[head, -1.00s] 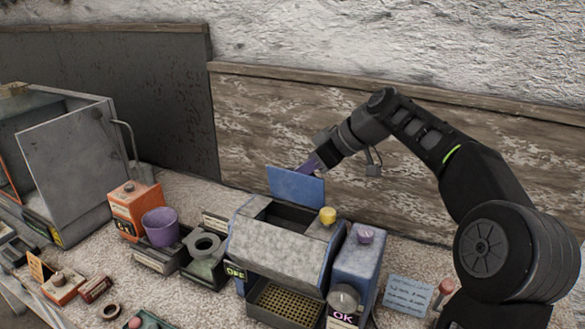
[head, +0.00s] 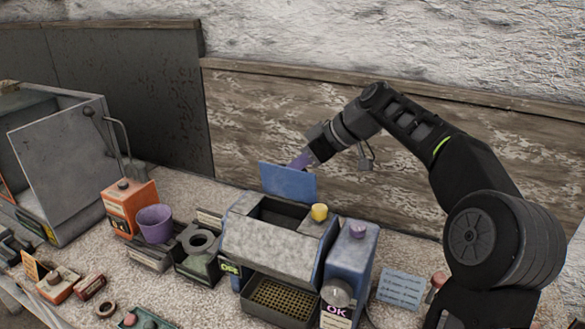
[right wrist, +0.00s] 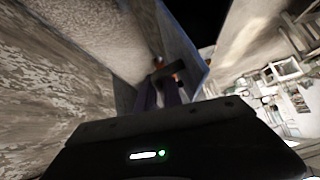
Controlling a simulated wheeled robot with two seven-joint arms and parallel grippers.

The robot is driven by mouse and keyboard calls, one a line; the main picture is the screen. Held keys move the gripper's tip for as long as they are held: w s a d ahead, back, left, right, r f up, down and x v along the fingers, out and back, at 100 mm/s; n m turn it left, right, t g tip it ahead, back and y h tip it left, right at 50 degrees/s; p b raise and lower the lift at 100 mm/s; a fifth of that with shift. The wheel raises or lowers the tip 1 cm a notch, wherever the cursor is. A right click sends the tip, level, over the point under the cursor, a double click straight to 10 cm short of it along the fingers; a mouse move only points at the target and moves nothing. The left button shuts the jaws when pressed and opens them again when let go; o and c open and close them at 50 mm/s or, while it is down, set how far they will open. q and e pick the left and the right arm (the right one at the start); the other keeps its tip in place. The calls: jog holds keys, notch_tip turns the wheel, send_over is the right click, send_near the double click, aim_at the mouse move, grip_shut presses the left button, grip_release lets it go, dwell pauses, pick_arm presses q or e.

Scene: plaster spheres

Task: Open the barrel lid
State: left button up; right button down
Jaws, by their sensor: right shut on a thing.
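The blue lid (head: 287,182) stands raised at the back of the grey and blue machine (head: 270,245), and the dark opening (head: 284,216) in front of it is uncovered. My right gripper (head: 302,160) is at the lid's top edge, reaching from behind, with its purple fingers partly hidden by the lid. In the right wrist view the gripper (right wrist: 160,92) is shut around a dark handle-like part (right wrist: 165,72) beside the blue lid panel (right wrist: 188,50). My left gripper is in neither view.
A yellow knob (head: 319,212) and a blue box with a purple knob (head: 357,230) are right of the opening. An orange box (head: 130,200), a purple cup (head: 155,223) and a grey open-doored cabinet (head: 65,155) stand left. The wooden wall (head: 250,130) is close behind my right gripper.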

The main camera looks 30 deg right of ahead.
jog(key=shift+f, duration=0.1)
jog(key=c, duration=1.8)
grip_release()
jog(key=shift+b+v, duration=0.65)
jog(key=shift+v, duration=3.25)
